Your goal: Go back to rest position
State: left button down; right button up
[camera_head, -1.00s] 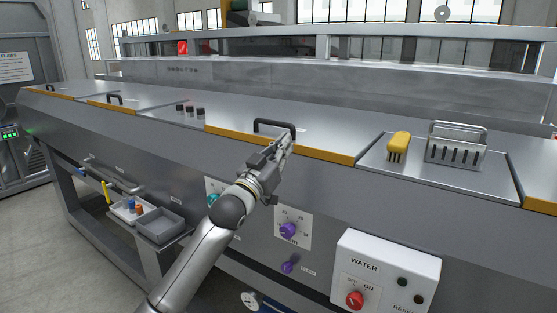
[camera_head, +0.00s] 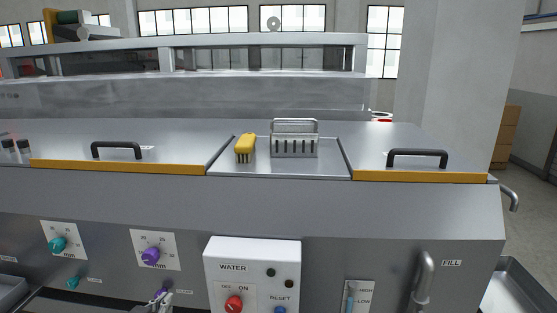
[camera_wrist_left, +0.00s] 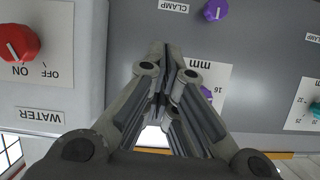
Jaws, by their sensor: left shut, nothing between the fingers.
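My left gripper (camera_head: 163,298) shows at the bottom edge of the head view, low in front of the machine's grey front panel, just under the purple knob (camera_head: 151,256). In the left wrist view my left gripper (camera_wrist_left: 168,62) has its fingers together with nothing between them. It points at the panel between the red WATER knob (camera_wrist_left: 18,43) and the purple knobs. One purple knob (camera_wrist_left: 206,93) is partly hidden behind a finger. My right gripper is in neither view.
The white WATER box (camera_head: 252,255) stands out from the panel. On the machine top are a yellow-handled brush (camera_head: 245,145), a slotted metal holder (camera_head: 295,146) and lids with black handles (camera_head: 417,153). A pipe handle (camera_head: 424,275) sticks out at right. Floor shows at far right.

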pick_arm(q)
jog(key=s+d+f+g, duration=0.25)
jog(key=s+f, duration=0.25)
jog(key=s, duration=0.5)
jog(key=s+d+f+g, duration=0.1)
jog(key=s+f+g, duration=0.35)
jog(key=s, duration=0.55)
jog(key=s+d+f+g, duration=0.25)
jog(key=s+f, duration=0.35)
jog(key=s, duration=0.5)
notch_tip(320, 180, down, 26)
jog(key=g+b, duration=0.2)
jog(key=s+a+f, duration=0.1)
jog(key=s+f, duration=0.7)
jog(key=f, duration=0.2)
jog(key=s+a+f+m+g+y+b, duration=0.1)
jog(key=s+a+f, duration=0.1)
jog(key=s+f, duration=0.7)
jog(key=shift+a+f, duration=0.25)
jog(key=shift+f, duration=0.15)
